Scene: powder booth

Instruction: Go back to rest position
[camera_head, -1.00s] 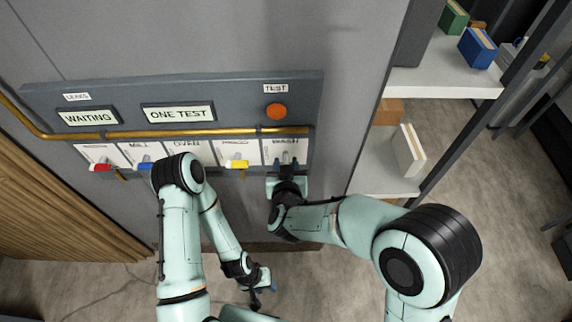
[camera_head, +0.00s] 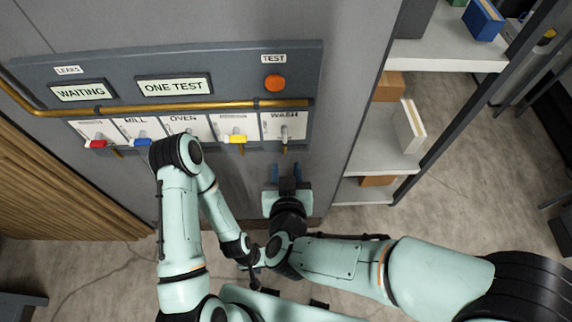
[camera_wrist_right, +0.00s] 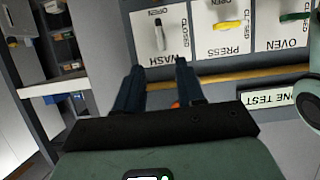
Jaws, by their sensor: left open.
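My right gripper (camera_head: 286,172) is open and empty, just below the wall panel and apart from it. In the right wrist view its two blue fingers (camera_wrist_right: 158,82) stand apart with nothing between them, below the WASH valve. The WASH valve's grey handle (camera_head: 284,133) is upright in the head view, and it also shows in the right wrist view (camera_wrist_right: 159,34). My left gripper (camera_head: 252,279) is low in the head view, over the floor and away from the panel. It is open, small and partly hidden by arm links.
The panel (camera_head: 225,62) carries WAITING (camera_head: 83,92) and ONE TEST (camera_head: 173,86) displays, an orange button (camera_head: 275,83) and a brass pipe (camera_head: 220,106). Red (camera_head: 96,144), blue (camera_head: 142,142) and yellow (camera_head: 236,139) handles line up below. Shelves (camera_head: 440,55) stand at the right.

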